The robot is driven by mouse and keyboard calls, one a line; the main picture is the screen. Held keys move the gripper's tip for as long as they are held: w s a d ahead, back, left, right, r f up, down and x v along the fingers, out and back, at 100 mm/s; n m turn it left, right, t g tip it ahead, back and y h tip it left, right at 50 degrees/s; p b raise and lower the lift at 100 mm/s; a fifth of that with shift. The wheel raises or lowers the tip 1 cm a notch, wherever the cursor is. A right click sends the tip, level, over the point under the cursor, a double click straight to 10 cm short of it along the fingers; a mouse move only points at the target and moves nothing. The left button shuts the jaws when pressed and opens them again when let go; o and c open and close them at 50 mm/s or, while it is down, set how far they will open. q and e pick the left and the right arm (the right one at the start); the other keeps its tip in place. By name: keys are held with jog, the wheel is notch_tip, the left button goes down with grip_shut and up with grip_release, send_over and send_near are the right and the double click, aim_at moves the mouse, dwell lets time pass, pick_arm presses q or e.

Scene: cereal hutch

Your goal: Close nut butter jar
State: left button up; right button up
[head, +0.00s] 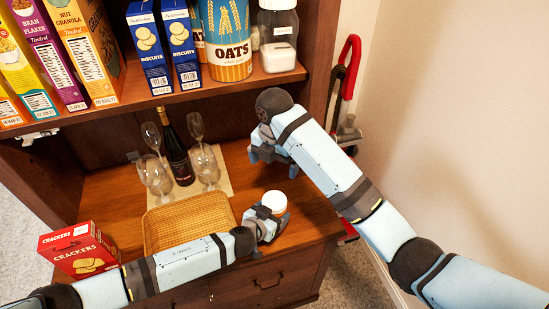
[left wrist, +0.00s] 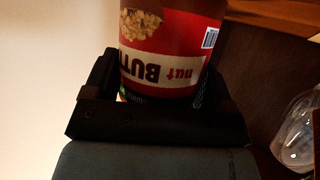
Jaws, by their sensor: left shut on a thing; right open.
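The nut butter jar shows in the head view as a round white top (head: 274,201) near the right front of the hutch counter. I cannot tell whether that top is a fully seated lid. In the left wrist view, the jar (left wrist: 165,45) has a red label with upside-down lettering. My left gripper (head: 269,222) is shut around the jar's side. My right gripper (head: 268,153) is open and empty, above the counter and behind the jar, apart from it. No separate lid is visible.
A wicker tray (head: 188,224) lies left of the jar. Behind it stand a dark bottle (head: 177,157) and several glasses (head: 152,172). A red crackers box (head: 80,250) is at front left. The shelf above holds cereal boxes, biscuits, an oats canister (head: 228,45) and a clear jar (head: 279,40).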

dwell(0.3)
pick_arm(q)
jog(key=o, duration=1.7)
jog(key=v, duration=1.4)
jog(key=shift+f, duration=0.15)
